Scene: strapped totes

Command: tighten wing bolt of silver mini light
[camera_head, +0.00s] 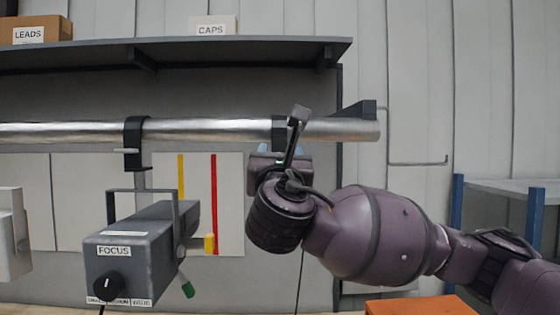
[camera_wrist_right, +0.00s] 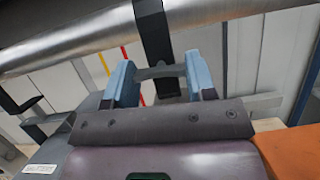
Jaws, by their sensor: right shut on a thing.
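My right gripper (camera_head: 280,152) is raised to the black clamp (camera_head: 279,126) on the right part of the silver pipe. In the right wrist view, its pale blue fingers (camera_wrist_right: 160,80) are on either side of a dark grey crosspiece (camera_wrist_right: 161,72), which looks like the clamp's wing bolt and spans between them. The black clamp (camera_wrist_right: 153,40) shows just beyond. My gripper and wrist cover the area under this clamp in the head view, so I cannot make out the silver mini light there. My left gripper is not in view.
A dark grey light labelled FOCUS (camera_head: 125,250) hangs from another clamp (camera_head: 135,140) to the left. A pale light (camera_head: 12,240) is cut off at the left edge. A shelf (camera_head: 180,55) runs above the pipe (camera_head: 210,128). An orange surface (camera_head: 420,306) lies below my right arm.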

